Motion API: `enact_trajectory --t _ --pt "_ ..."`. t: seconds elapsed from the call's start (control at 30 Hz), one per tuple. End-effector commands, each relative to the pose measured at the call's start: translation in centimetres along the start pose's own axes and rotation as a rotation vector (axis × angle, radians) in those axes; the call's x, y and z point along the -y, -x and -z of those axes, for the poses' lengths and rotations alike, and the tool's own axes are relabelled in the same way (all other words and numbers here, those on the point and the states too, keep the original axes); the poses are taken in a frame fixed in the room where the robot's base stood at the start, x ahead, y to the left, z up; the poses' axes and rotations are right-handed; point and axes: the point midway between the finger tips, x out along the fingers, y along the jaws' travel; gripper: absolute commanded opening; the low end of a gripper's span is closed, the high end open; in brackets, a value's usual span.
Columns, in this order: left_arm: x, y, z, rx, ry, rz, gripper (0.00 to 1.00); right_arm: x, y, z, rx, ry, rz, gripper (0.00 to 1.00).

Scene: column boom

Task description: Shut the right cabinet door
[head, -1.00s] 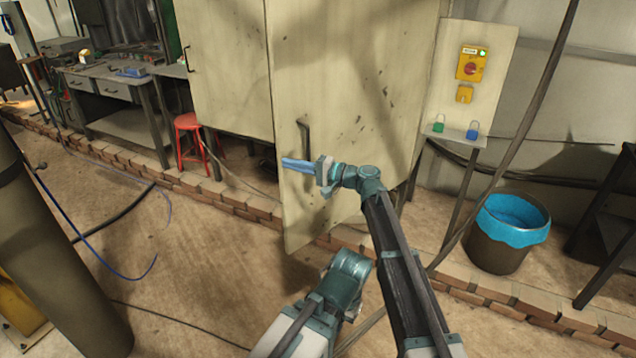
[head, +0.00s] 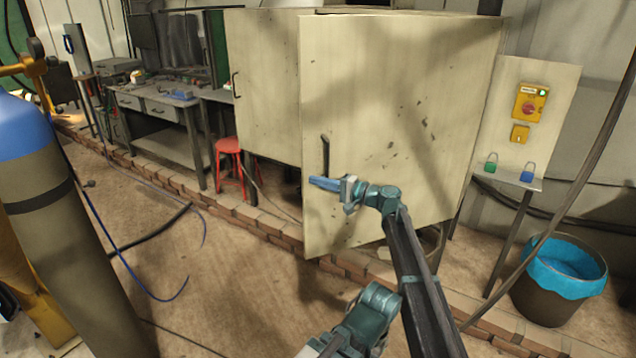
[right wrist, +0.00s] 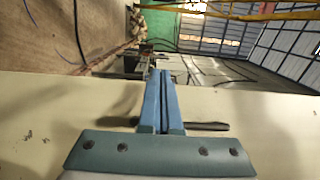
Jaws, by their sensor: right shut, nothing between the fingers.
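The right cabinet door (head: 400,110) is a large cream, scuffed panel with a dark vertical handle (head: 325,155) near its left edge. It stands ajar, its free edge out in front of the cabinet. The left cabinet door (head: 268,85) is beside it, partly hidden behind that edge. My right gripper (head: 325,183), with blue fingers, is shut and empty, in front of the door's outer face just below the handle. In the right wrist view the shut fingers (right wrist: 160,102) lie over the cream door, with the dark handle (right wrist: 207,126) beside them. I cannot tell whether they touch it.
A low brick curb (head: 270,228) runs along the floor below the cabinet. A red stool (head: 228,146) and workbench (head: 150,105) stand left. A blue-lined bin (head: 560,285) stands right, under a padlock shelf (head: 510,178). A gas cylinder (head: 45,200) is at the near left.

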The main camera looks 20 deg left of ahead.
Motion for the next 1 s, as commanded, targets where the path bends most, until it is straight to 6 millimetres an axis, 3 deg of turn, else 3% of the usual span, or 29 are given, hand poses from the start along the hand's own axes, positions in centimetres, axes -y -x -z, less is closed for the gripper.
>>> enact_trajectory --t 0.27,0.47,1.0 --pt "0.0 0.0 0.0 0.000 0.000 0.000 0.00 0.0 0.2 -0.3 0.000 0.000 0.000 0.00" --pt "0.0 0.0 0.0 0.000 0.000 0.000 0.00 0.0 1.4 -1.6 -0.001 0.000 0.000 0.00" --pt "0.0 0.0 0.0 0.000 0.000 0.000 0.00 0.0 9.0 -8.8 -0.003 0.000 0.000 0.00"
